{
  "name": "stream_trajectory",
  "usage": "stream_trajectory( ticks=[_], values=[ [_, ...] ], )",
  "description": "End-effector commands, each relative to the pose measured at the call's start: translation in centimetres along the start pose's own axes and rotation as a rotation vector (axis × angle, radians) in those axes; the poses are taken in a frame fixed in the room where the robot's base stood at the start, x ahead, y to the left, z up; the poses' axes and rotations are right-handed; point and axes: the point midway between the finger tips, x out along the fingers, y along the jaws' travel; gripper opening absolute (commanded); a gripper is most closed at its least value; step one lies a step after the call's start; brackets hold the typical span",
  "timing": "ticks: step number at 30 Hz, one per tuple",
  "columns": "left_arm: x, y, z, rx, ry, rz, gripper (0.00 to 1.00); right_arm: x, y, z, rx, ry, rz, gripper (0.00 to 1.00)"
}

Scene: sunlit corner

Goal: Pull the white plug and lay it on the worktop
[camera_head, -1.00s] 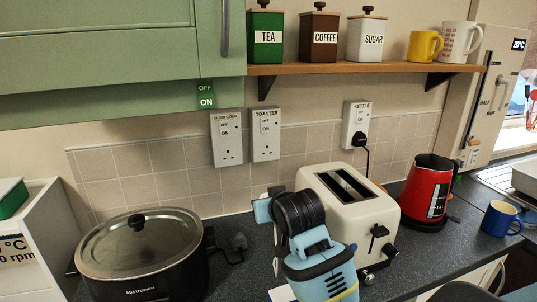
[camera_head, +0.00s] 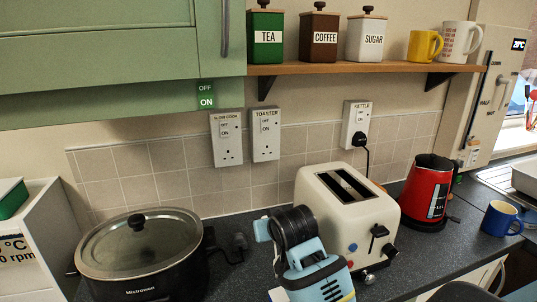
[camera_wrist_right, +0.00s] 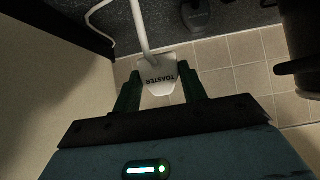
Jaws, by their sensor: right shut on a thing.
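The white plug (camera_wrist_right: 158,88), marked TOASTER, is between the two fingers of my right gripper (camera_wrist_right: 158,80) in the right wrist view. The fingers are shut on its sides, and its white cord runs up and away. Worktop and tiles show behind it; I cannot tell its height above the worktop. In the head view my right gripper (camera_head: 262,230) is partly hidden behind its wrist, low in front of the tiles, and the plug is hidden. The toaster socket (camera_head: 265,135) on the wall is empty. The dark worktop (camera_head: 232,278) runs below. My left gripper is not in view.
The cream toaster (camera_head: 345,215) stands right of my right wrist. The slow cooker (camera_head: 140,250) is at left, with a black plug (camera_head: 240,242) lying beside it. A red kettle (camera_head: 427,190) and blue mug (camera_head: 501,218) stand right. Bare worktop shows between cooker and toaster.

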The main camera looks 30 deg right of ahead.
Motion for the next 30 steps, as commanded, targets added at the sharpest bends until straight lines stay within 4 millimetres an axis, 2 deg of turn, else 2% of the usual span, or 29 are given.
stream_trajectory(
  ticks=[15,30],
  values=[
    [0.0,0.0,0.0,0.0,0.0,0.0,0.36,2.0,0.0,2.5,0.0,-0.068,-0.001,0.05],
    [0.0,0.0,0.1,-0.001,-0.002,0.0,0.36,2.3,0.0,2.9,0.0,-0.073,0.0,0.05]
  ],
)
